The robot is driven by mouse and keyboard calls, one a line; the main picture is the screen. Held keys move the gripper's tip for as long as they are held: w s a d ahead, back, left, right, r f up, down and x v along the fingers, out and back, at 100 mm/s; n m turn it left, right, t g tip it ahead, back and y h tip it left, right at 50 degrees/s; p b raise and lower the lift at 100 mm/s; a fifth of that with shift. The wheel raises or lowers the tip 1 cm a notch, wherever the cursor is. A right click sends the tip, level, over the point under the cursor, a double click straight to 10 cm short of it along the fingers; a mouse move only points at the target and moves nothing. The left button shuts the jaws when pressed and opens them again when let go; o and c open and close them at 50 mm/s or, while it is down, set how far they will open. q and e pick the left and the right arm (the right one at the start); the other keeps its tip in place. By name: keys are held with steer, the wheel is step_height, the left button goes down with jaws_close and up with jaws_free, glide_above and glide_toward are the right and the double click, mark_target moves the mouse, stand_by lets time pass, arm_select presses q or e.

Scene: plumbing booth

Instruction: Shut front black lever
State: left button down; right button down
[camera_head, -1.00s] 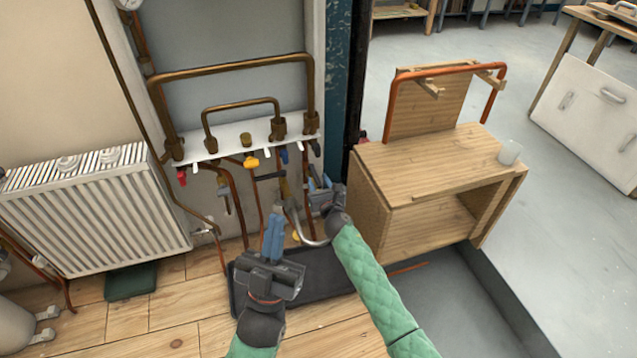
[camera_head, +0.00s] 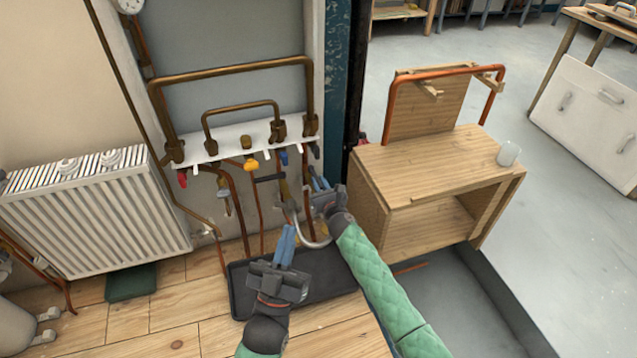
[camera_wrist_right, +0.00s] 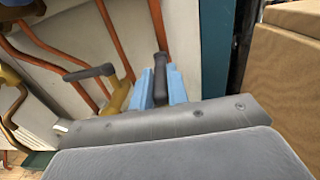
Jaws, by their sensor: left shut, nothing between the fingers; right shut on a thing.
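My right gripper (camera_head: 318,181) is at the pipes below the white manifold shelf, with its blue fingers closed. In the right wrist view, the fingers (camera_wrist_right: 161,86) are shut on a dark lever (camera_wrist_right: 161,65) that stands up between them. A second black lever (camera_wrist_right: 90,72) sits on a brass valve left of the fingers, apart from them. It also shows in the head view (camera_head: 269,177), sticking out sideways. My left gripper (camera_head: 286,244) is shut and empty, lower and left of the right one, above the dark tray. The gripped lever's base is hidden.
The white shelf (camera_head: 222,148) carries brass pipes, with red, yellow and blue handles below. A dark tray (camera_head: 245,300) lies on the floor. A white radiator (camera_head: 95,215) is at left. A wooden cabinet (camera_head: 420,165) stands close to the right of my right arm.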

arm_select(q)
step_height(320, 180, down, 14)
steer(key=w+d+g+y+p, duration=0.1)
steer(key=w+g, duration=0.1)
steer(key=g, duration=0.3)
steer(key=shift+w+d+f, duration=0.15)
steer(key=shift+w, duration=0.1)
arm_select(e)
steer(key=n+g+y, duration=0.1)
steer(key=w+d+n+y, duration=0.1)
steer(key=y, duration=0.1)
steer(key=shift+d+r+g, duration=0.15)
steer(key=shift+d+g, duration=0.05)
steer(key=shift+g, duration=0.2)
steer(key=c, duration=1.4)
jaws_free()
steer(key=shift+o, duration=0.2)
steer(key=shift+s, duration=0.1)
